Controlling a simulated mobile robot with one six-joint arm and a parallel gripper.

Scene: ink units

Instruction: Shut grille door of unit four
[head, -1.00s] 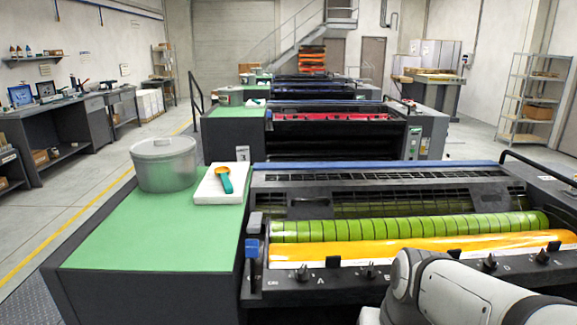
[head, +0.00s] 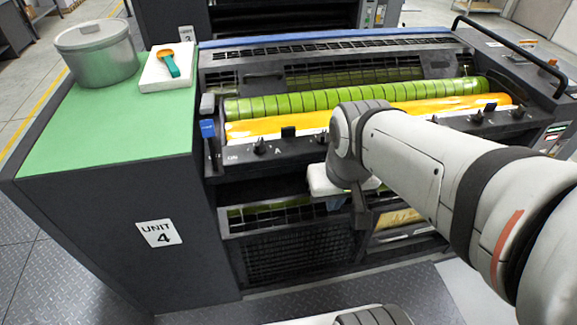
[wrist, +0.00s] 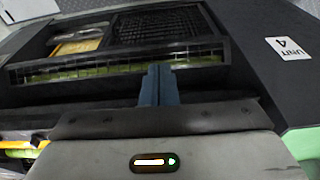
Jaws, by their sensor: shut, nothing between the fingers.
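Unit four carries a white "UNIT 4" label (head: 158,233) on its dark side; the label shows upside down in the wrist view (wrist: 289,47). On its front, below the rollers, a black barred grille (head: 272,216) spans the opening, with green behind its bars. This barred grille (wrist: 120,66) lies just beyond my fingertips in the wrist view. I cannot tell how far open it stands. My gripper (wrist: 158,72) is shut and empty, its blue fingers pointing at the grille; contact is unclear. In the head view my arm hides part of the grille's right side.
Below the grille are a dark mesh panel (head: 298,257) and an opening with a yellowish thing (head: 398,218) inside. The control rail (head: 262,150) with knobs juts out above. A green-topped cabinet (head: 110,143) stands left. Floor in front at the left looks clear.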

